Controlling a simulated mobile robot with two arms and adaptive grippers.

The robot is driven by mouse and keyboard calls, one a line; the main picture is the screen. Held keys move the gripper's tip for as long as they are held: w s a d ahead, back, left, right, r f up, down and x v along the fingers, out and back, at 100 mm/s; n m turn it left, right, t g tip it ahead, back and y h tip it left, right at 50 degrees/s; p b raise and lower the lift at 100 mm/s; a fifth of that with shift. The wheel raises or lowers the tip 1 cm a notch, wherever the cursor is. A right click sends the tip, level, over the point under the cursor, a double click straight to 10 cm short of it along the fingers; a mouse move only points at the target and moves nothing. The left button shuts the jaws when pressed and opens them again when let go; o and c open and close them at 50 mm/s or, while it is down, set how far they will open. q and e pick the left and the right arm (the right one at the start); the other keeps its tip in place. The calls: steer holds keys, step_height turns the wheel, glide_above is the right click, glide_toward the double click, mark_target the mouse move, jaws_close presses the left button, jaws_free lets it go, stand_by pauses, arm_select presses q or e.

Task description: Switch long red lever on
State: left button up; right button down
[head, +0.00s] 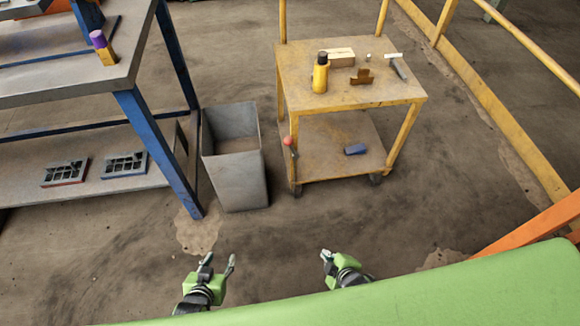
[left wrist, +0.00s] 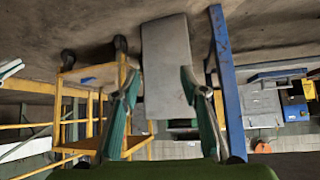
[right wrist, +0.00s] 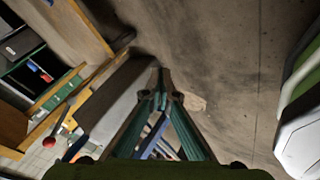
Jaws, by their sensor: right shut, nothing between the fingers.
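A small lever with a round red knob (head: 288,141) shows at the near left leg of the yellow cart in the head view; a short dark part lies just below the knob. A red knob (right wrist: 49,142) also shows at the lower left of the right wrist view. My left gripper (head: 219,260) is open and empty, low in the head view, its fingers wide apart in the left wrist view (left wrist: 159,78). My right gripper (head: 326,255) is shut and empty, its fingertips together in the right wrist view (right wrist: 161,75). Both are well short of the lever.
The yellow cart (head: 390,98) carries a yellow bottle (head: 320,75) and several small items. A grey bin (head: 237,178) stands left of the cart, beside a blue-legged workbench (head: 155,135). Open floor (head: 265,240) lies between my grippers and the cart. A yellow rail (head: 490,110) runs at right.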

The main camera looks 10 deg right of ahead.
arm_select(q)
steer(key=w+d+r+t+h+b, duration=0.15)
steer(key=w+r+t+b, duration=0.35)
steer(key=r, duration=0.5)
steer(key=w+d+r+t+h+b, duration=0.1)
steer(key=w+d+r+t+b, duration=0.1)
steer(key=w+r+b, duration=0.65)
steer(key=s+r+t+b, duration=0.2)
steer(key=s+r, duration=0.4)
steer(key=r, duration=0.7)
steer(key=shift+s+a+t, duration=0.2)
steer(key=shift+a+t, duration=0.05)
steer(key=shift+t, duration=0.25)
arm_select(e)
steer(key=w+a+r+n+t+y, duration=0.1)
steer(key=w+a+r+n+t, duration=0.3)
steer(key=w+r+n, duration=0.2)
steer(key=w+a+r+n+t+y, duration=0.2)
steer(key=w+a+r+n+t, duration=0.1)
steer(key=w+r+n, duration=0.4)
steer(key=w+r+t, duration=0.1)
steer(key=w+r, duration=0.2)
steer(key=w, duration=0.3)
steer(key=shift+w+a, duration=0.2)
steer(key=shift+a, duration=0.15)
arm_select(q)
steer(key=shift+r, duration=0.15)
arm_select(e)
steer(key=shift+f, duration=0.1)
